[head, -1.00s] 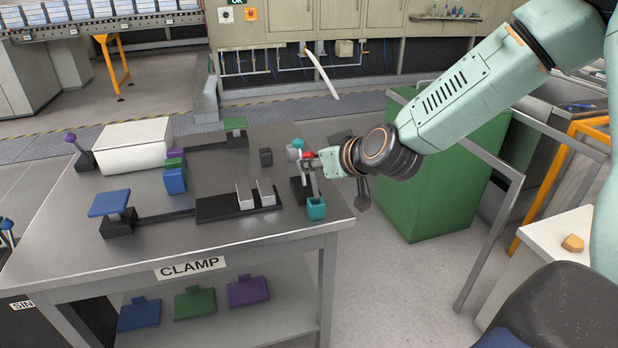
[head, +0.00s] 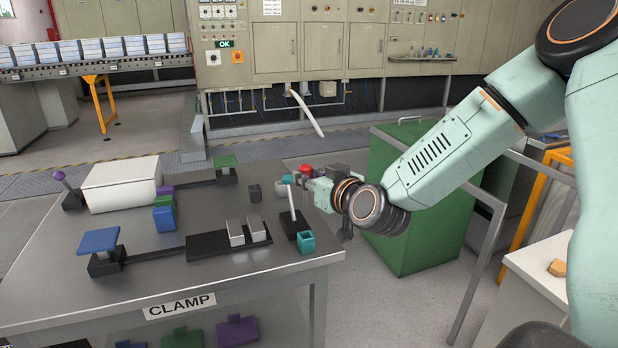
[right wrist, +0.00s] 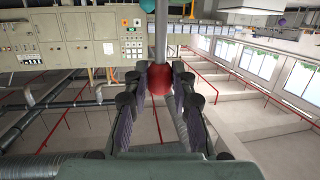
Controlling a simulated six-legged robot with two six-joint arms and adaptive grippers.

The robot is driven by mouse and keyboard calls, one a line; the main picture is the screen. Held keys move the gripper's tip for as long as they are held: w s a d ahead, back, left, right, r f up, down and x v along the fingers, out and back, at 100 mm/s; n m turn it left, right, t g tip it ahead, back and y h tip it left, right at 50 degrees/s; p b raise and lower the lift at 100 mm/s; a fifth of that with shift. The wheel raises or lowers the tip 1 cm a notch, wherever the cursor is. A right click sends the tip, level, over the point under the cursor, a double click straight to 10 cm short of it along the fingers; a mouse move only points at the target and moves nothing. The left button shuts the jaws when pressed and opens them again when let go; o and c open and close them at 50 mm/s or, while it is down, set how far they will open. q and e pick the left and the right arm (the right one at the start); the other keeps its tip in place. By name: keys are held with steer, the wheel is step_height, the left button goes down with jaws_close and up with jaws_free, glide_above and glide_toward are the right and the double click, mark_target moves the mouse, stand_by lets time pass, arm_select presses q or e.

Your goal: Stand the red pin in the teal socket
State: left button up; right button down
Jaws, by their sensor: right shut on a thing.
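My right gripper (head: 308,178) is over the right end of the table, shut on the red pin. The pin's round red head (head: 305,169) shows at the fingertips. In the right wrist view the red head (right wrist: 160,79) sits between the two fingers, with a grey shaft running from it past the picture's top edge. The teal socket (head: 306,243) is a small square cup at the table's front right edge, below the gripper and apart from it. A pale slanted rod (head: 292,203) shows over a black block; I cannot tell whether it is the pin's shaft.
A teal ball (head: 287,179) is close left of the gripper. A black plate (head: 205,250) with two grey blocks lies left of the socket. A blue-topped clamp (head: 99,241) and a white box (head: 120,186) stand farther left. A green bin (head: 420,225) is right of the table.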

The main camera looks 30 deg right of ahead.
mark_target(307, 199)
step_height(307, 199, down, 4)
steer(key=b, duration=0.3)
steer(key=shift+r, duration=0.15)
step_height(307, 199, down, 2)
steer(key=shift+d+f+b, duration=0.1)
steer(key=shift+f+b, duration=0.05)
steer(key=shift+b, duration=1.1)
steer(key=shift+f+b, duration=1.45)
steer(key=shift+f, duration=0.65)
steer(key=c, duration=1)
jaws_free()
steer(key=shift+c, duration=0.2)
